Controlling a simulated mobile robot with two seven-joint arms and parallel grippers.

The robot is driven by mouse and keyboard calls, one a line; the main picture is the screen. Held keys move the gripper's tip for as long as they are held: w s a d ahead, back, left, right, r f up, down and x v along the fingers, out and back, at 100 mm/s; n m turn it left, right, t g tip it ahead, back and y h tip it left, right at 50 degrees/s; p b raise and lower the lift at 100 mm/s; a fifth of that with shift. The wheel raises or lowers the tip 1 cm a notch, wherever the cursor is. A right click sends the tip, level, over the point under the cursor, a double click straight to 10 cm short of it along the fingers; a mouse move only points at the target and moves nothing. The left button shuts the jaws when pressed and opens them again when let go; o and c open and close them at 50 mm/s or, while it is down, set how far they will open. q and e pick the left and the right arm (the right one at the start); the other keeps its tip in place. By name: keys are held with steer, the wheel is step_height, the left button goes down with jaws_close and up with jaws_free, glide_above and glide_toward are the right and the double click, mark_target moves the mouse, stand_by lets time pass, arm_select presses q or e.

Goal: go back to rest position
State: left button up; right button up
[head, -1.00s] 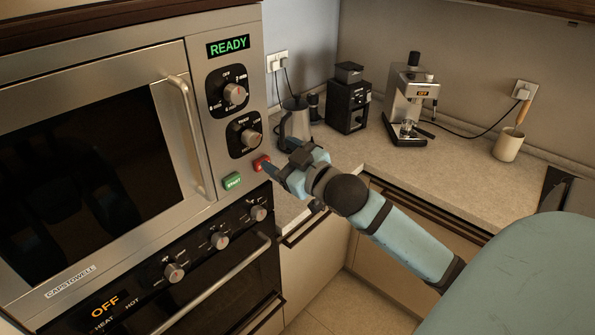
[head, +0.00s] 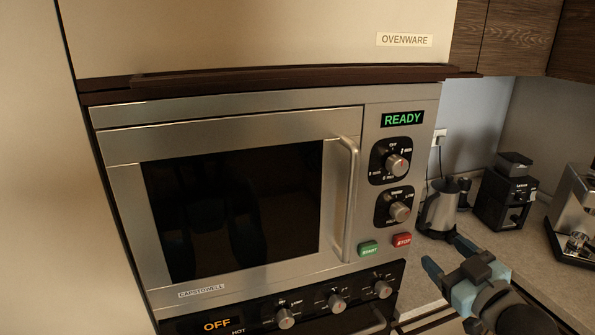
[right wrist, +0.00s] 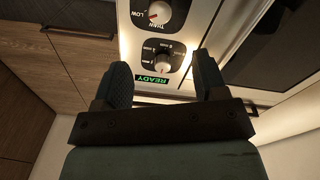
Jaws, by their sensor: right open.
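My right gripper (head: 449,258) is at the lower right of the head view, to the right of the microwave's red stop button (head: 402,240). Its two blue fingers are apart with nothing between them. In the right wrist view the open fingers (right wrist: 163,85) point toward the microwave's control panel, with its dials and the green READY display (right wrist: 153,80). The microwave (head: 240,200) has its door shut, and its display reads READY in the head view too. My left gripper is in neither current view.
Below the microwave is an oven (head: 310,302) whose display reads OFF. A kettle (head: 440,208), a coffee grinder (head: 505,193) and an espresso machine (head: 575,215) stand on the counter at the right. A cupboard labelled OVENWARE (head: 250,35) is above.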

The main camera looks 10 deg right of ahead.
steer(key=s+a+f+m+g, duration=0.1)
steer(key=s+a+f+g, duration=0.15)
steer(key=f, duration=0.85)
steer(key=s+a+f+g, duration=0.1)
steer(key=a+f, duration=0.2)
steer(key=f, duration=0.7)
steer(key=s+a+f+g+y, duration=0.1)
steer(key=s+a+f+g, duration=0.1)
steer(key=s+a+f, duration=0.3)
steer(key=s+a+f+m+g+y, duration=0.1)
steer(key=s+a+f, duration=0.4)
steer(key=f, duration=0.6)
steer(key=shift+a+f+g, duration=0.35)
steer(key=shift+a, duration=0.7)
